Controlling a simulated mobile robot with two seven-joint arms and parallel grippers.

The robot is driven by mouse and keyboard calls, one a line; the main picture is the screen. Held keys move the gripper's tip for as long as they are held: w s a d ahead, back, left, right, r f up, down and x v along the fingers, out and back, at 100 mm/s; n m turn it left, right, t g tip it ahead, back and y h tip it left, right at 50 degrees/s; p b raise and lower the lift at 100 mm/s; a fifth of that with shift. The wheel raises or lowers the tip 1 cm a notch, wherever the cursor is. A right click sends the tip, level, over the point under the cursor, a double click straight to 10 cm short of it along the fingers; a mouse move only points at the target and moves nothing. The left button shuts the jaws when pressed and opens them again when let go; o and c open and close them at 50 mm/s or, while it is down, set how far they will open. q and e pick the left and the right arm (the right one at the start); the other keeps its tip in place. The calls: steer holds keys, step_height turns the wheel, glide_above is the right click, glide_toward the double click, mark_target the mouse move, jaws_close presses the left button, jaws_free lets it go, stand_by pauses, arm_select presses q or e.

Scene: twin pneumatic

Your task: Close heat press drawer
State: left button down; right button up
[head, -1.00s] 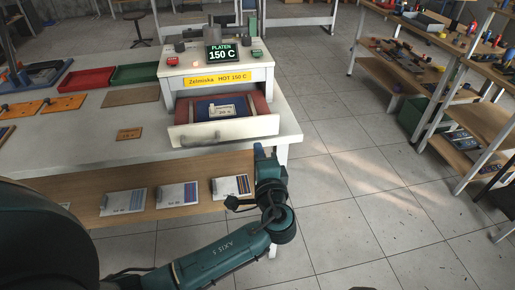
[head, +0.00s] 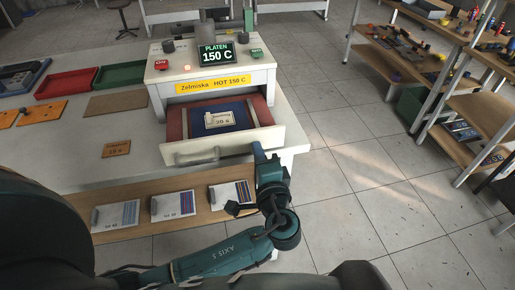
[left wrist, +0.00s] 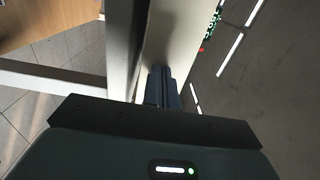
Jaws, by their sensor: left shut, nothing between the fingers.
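The heat press (head: 212,77) stands on the white table, its display reading PLATEN 150 C. Its drawer is pulled out towards me; the pale drawer front (head: 240,146) with a handle (head: 197,157) shows below a red and blue interior. A white labelled piece (head: 219,120) lies in the drawer. My left gripper (head: 259,152) is shut and empty, its fingertips at the lower right part of the drawer front. In the left wrist view the shut fingers (left wrist: 161,86) reach up against or close to a pale panel; contact cannot be told. My right gripper is not seen.
A wooden shelf (head: 137,217) with several white cards lies below the table edge. Red (head: 66,84) and green (head: 118,75) trays sit at the left. A wooden tag (head: 116,149) lies left of the drawer. Open floor and shelving (head: 440,65) are at the right.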

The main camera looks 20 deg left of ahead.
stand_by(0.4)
arm_select(q)
steer(key=b+x, duration=0.1)
steer(key=x, duration=0.6)
steer(key=shift+w+a+b, duration=0.25)
steer(key=shift+w+b, duration=0.1)
steer(key=shift+w+a, duration=0.25)
steer(key=shift+w, duration=0.1)
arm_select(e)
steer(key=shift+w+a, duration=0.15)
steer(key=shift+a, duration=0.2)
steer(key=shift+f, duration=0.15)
